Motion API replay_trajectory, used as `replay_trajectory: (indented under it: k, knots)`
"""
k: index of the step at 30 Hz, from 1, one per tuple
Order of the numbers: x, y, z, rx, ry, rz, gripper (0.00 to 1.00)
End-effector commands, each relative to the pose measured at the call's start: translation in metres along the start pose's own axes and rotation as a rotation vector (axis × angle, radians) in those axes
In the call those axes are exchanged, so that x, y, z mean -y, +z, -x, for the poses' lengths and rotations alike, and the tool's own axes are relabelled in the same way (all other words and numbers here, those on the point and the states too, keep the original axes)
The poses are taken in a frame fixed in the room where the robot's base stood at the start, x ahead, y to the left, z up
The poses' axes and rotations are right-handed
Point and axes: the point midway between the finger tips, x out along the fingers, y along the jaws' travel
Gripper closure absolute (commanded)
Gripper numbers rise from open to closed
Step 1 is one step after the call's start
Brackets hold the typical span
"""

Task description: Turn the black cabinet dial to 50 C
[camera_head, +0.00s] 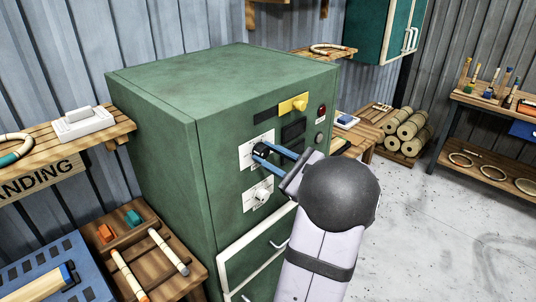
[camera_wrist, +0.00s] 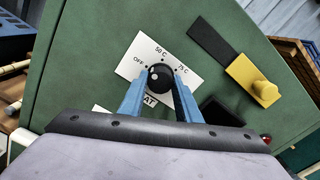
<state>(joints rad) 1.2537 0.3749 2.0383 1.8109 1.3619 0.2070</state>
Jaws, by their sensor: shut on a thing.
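The black cabinet dial (camera_wrist: 160,75) sits on a white plate (camera_wrist: 131,67) on the green cabinet's front. The wrist view shows the marks OFF at left, 50 C above and 75 C at right, plus lettering ending in AT below. My gripper (camera_wrist: 159,88) has its two blue fingers on either side of the dial, shut on it. In the head view my gripper (camera_head: 265,151) reaches the dial from the right, and the fingers partly cover it. A pale spot shows on the dial's left side, but I cannot tell which mark the dial points to.
A yellow handle (camera_wrist: 255,81) sticks out to the upper right of the dial. A second, pale dial (camera_head: 262,195) is below on the green cabinet (camera_head: 165,130). A red light (camera_head: 321,111) is at right. A wooden shelf (camera_head: 115,127) stands to the left.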

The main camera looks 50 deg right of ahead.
Motion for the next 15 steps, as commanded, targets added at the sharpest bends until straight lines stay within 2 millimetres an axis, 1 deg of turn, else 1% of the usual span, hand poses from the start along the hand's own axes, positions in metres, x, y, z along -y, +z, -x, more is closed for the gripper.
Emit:
replay_trajectory:
  k: [15]
  knots:
    - [0.0002,0.0021,0.0001,-0.002,0.0,-0.48,0.92]
